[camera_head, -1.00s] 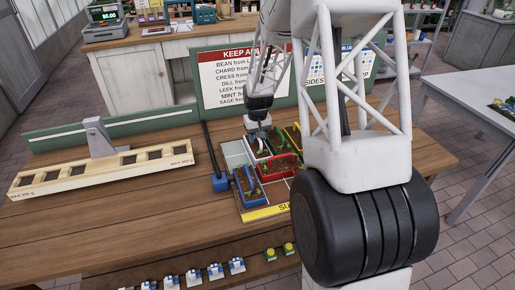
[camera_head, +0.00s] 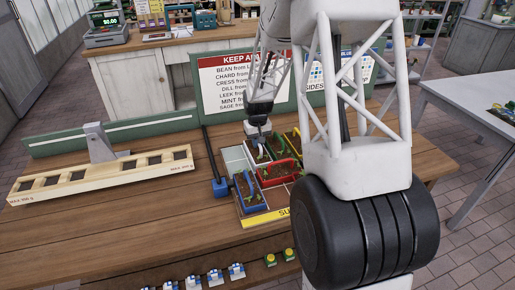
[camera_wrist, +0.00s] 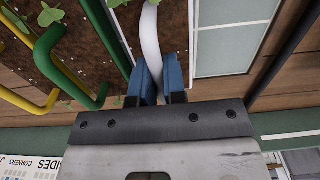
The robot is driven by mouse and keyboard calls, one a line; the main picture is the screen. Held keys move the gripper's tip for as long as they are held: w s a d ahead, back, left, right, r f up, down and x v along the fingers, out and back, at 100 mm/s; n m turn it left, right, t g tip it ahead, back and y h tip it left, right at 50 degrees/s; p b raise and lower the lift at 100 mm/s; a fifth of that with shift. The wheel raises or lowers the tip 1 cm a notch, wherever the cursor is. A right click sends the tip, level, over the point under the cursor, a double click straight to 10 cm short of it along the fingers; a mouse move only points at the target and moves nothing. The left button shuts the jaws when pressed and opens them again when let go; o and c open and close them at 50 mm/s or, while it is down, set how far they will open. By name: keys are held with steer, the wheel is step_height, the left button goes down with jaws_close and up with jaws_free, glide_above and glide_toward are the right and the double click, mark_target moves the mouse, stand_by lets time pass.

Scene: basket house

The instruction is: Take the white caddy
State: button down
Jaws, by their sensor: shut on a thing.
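The white caddy (camera_head: 251,157) stands among the other caddies on the bench, mostly hidden in the head view by my gripper (camera_head: 261,141). In the wrist view my gripper (camera_wrist: 160,82) has its two blue-padded fingers shut on the caddy's white curved handle (camera_wrist: 150,38). Dark soil with green leaves shows to the left of the handle. I cannot tell whether the caddy is raised off its tray.
A blue caddy (camera_head: 247,188) and a red caddy (camera_head: 277,175) stand close by. Green (camera_wrist: 55,62) and yellow (camera_wrist: 25,98) handles are close on the left in the wrist view.

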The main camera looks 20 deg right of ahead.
steer(key=shift+r, duration=0.1)
steer(key=shift+r, duration=4.95)
